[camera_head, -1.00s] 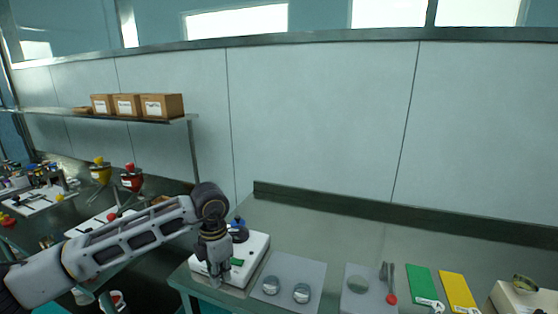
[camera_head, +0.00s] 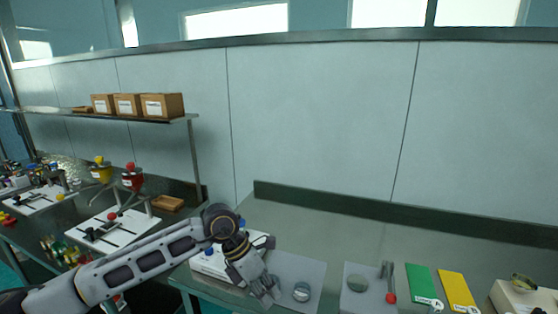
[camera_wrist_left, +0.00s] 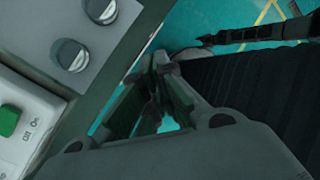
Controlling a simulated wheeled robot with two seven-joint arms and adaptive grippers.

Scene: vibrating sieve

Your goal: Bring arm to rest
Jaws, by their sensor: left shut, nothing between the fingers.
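My left arm comes in from the left in the head view. Its gripper (camera_head: 270,290) hangs by the front edge of the table, in front of the white vibrating sieve machine (camera_head: 210,262) and over the left part of a grey mat (camera_head: 312,270). The gripper is shut and empty. In the left wrist view the fingers (camera_wrist_left: 160,95) point past the table edge toward the floor. A green button (camera_wrist_left: 8,121) of the machine shows at the left there. My right gripper is in neither view.
A round metal piece (camera_head: 302,292) sits on the mat; the wrist view shows two (camera_wrist_left: 70,55). The back of the table is clear.

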